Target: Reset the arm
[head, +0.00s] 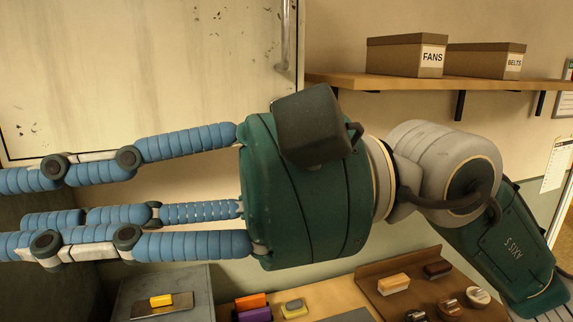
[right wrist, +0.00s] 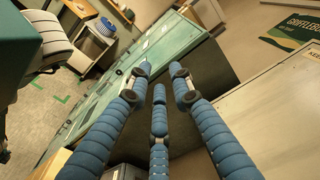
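My right arm comes in from the right in the head view, with a dark green palm housing and several blue ribbed fingers. My right gripper (head: 15,212) reaches to the left edge, where its fingertips are cut off. Its fingers are spread apart with nothing seen between them. In the right wrist view the right gripper (right wrist: 161,76) has a clear gap between its fingertips and is empty. The fingers point towards a pale green panel (right wrist: 150,45) and a dark area below it. My left gripper is not seen in the head view.
A pale scuffed panel (head: 130,60) with a vertical handle stands behind the fingers. A wooden shelf (head: 345,81) holds a FANS box (head: 395,58) and a BELTS box (head: 480,63). Below are an orange block (head: 251,301), a purple block (head: 254,315) and a brown tray (head: 372,270) with brushes.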

